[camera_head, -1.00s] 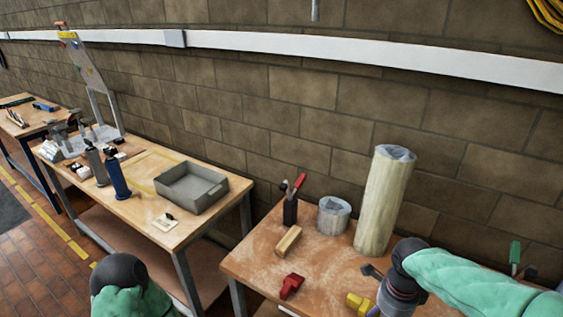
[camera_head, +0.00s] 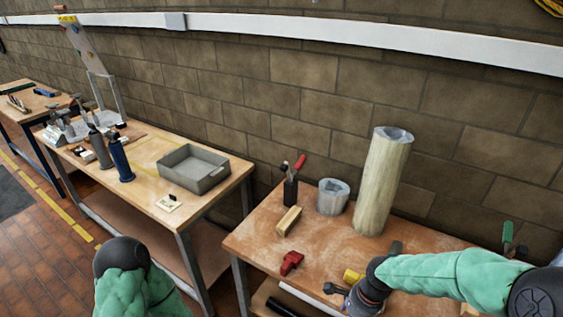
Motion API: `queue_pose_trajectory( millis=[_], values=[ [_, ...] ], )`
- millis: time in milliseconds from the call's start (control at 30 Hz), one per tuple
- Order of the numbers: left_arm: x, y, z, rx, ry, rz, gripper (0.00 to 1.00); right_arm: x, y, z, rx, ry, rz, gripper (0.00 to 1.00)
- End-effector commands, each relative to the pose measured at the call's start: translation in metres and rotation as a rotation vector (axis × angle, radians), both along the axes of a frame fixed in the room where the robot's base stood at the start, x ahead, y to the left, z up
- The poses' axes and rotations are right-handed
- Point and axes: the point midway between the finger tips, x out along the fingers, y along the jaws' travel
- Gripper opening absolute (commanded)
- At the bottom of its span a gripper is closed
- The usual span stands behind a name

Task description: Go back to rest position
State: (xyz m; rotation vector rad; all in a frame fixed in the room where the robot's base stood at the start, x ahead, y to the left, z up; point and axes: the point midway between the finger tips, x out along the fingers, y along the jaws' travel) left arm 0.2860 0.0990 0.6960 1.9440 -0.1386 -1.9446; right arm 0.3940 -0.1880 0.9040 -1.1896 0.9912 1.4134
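My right arm comes in from the right in a green sleeve. Its dark gripper (camera_head: 345,297) is over the front part of the right workbench, by the yellow piece. Its fingers are small and partly hidden, so I cannot tell whether they are open or shut, or whether they hold anything. My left arm shows at the lower left as a green sleeve with a black rounded joint. The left gripper is out of view.
The right workbench (camera_head: 330,240) carries a tall wrapped column (camera_head: 382,185), a grey pot (camera_head: 333,197), a tool holder (camera_head: 290,191), a wooden block (camera_head: 289,221), a red clamp (camera_head: 291,262) and a yellow piece (camera_head: 352,276). The left workbench (camera_head: 140,200) holds a grey tray (camera_head: 194,168) and bottles.

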Motion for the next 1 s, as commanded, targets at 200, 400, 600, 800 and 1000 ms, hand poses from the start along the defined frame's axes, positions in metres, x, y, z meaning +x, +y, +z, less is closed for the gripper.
queue_pose_trajectory(
  millis=[200, 400, 600, 800, 1000],
  values=[
    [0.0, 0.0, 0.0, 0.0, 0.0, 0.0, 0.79, -0.015, 0.034, -0.067, 0.097, -0.068, 0.316, 0.75],
    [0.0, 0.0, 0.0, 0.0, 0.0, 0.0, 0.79, -0.036, 0.059, -0.119, 0.152, -0.16, 0.58, 0.75],
    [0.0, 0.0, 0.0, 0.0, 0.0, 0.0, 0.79, -0.066, 0.078, -0.164, 0.169, -0.252, 0.83, 0.75],
    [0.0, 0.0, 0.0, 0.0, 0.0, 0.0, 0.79, -0.094, 0.087, -0.195, 0.152, -0.323, 1.039, 0.75],
    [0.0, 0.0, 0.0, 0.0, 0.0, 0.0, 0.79, -0.107, 0.089, -0.206, 0.134, -0.354, 1.142, 0.75]
  ],
)
